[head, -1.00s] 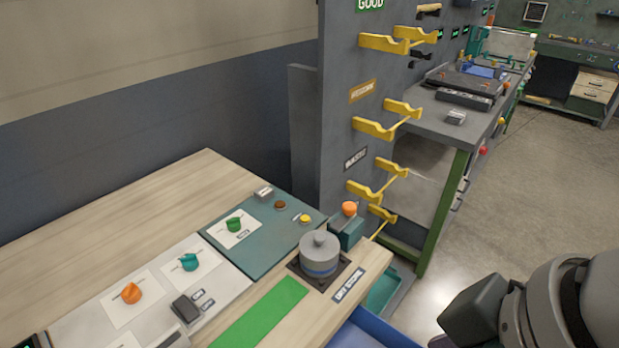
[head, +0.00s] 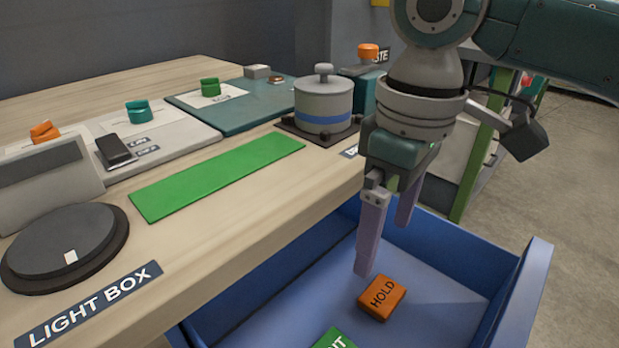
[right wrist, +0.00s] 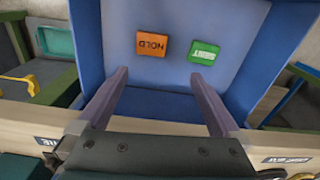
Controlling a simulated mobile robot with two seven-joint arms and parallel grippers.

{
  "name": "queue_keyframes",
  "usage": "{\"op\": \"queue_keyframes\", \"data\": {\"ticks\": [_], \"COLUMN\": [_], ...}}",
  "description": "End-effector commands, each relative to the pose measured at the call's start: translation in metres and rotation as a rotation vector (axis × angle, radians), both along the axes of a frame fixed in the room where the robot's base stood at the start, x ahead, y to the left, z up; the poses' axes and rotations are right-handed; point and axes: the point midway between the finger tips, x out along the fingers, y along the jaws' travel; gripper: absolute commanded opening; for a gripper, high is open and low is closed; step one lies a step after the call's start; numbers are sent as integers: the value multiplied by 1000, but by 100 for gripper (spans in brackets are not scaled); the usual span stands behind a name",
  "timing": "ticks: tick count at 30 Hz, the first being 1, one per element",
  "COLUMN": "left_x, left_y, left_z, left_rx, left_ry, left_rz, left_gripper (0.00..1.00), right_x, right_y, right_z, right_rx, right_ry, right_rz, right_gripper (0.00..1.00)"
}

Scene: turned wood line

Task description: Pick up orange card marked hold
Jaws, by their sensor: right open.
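The orange card marked HOLD (head: 382,298) lies flat on the floor of the open blue drawer (head: 455,262). It also shows in the right wrist view (right wrist: 152,44), left of the middle. My right gripper (head: 385,245) points down over the drawer, just above and behind the orange card in the head view. In the right wrist view its two fingers (right wrist: 160,102) are spread wide with nothing between them, and the card lies beyond their tips. My left gripper is not in view.
A green card (right wrist: 204,52) lies beside the orange one; its head-view part (head: 335,340) is cut off by the frame. The drawer walls surround both cards. The wooden bench edge (head: 240,250) runs alongside, with a lidded grey pot (head: 324,100) close to my right arm.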

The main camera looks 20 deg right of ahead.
Motion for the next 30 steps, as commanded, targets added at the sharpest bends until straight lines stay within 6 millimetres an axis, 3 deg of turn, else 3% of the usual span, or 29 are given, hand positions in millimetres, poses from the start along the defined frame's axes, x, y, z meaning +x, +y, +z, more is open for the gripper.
{"op": "queue_keyframes", "data": {"ticks": [1,3,8,15,20,27,30], "left_x": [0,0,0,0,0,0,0], "left_y": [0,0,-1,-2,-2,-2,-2], "left_z": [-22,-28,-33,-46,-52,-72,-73], "left_rx": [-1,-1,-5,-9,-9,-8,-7], "left_ry": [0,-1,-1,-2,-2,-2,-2], "left_rz": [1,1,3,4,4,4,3], "left_gripper": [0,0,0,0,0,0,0], "right_x": [5,8,10,10,10,10,11], "right_y": [-8,-15,-19,-18,-17,-14,-14], "right_z": [-16,-18,-24,-59,-72,-109,-115], "right_rx": [-13,-20,-24,-23,-23,-24,-24], "right_ry": [2,10,18,18,17,18,17], "right_rz": [-20,-38,-53,-51,-50,-50,-50], "right_gripper": [100,100,100,100,100,100,100]}}
